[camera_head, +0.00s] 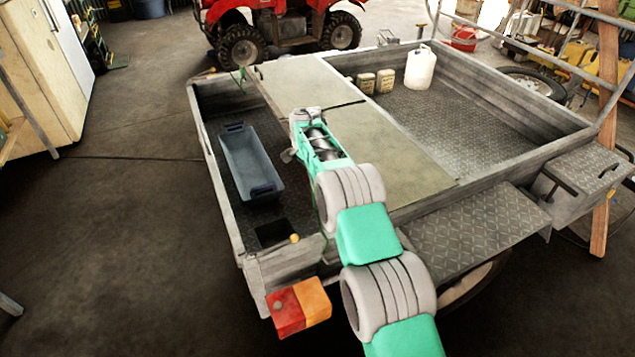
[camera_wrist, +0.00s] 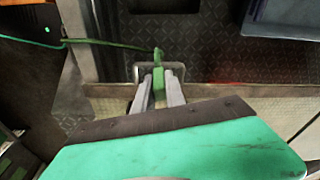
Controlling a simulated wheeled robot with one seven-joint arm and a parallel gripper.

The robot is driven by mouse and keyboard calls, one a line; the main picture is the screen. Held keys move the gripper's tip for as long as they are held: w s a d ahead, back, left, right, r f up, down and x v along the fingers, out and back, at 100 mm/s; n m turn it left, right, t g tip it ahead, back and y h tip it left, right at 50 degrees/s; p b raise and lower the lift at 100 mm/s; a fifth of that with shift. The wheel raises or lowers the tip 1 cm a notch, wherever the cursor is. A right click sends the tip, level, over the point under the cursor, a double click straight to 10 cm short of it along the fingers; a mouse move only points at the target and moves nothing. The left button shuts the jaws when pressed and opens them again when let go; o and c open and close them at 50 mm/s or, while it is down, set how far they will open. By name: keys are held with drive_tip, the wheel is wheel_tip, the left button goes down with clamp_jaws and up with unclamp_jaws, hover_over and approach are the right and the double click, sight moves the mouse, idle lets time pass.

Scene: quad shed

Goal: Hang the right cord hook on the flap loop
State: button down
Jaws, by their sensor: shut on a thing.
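In the wrist view, my gripper (camera_wrist: 159,80) is shut on the green cord hook (camera_wrist: 158,78), which stands between the two grey fingers. Its green cord (camera_wrist: 100,42) runs off to the left. A pale metal loop (camera_wrist: 138,68) at the edge of the flap (camera_wrist: 225,90) surrounds the fingertips and hook. The hook overlaps the loop in this view; I cannot tell whether it is caught on it. In the head view, the board-like flap (camera_head: 410,155) lies across the trailer. My arm reaches over its left edge and hides the hook and loop.
The trailer bed (camera_head: 465,115) has raised metal walls. A blue-grey tray (camera_head: 248,160) lies left of the flap. A white jug (camera_head: 420,68) and two small tan containers (camera_head: 366,83) stand beyond it. An orange-red tail light (camera_head: 300,306) sits at the near corner.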

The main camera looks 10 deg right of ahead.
drive_tip(key=shift+f+b, duration=0.55)
drive_tip(key=shift+f, duration=0.2)
drive_tip(key=c, duration=0.8)
unclamp_jaws()
drive_tip(key=shift+c, duration=0.2)
drive_tip(key=shift+r+p, duration=3.05)
drive_tip(key=shift+r, duration=1.5)
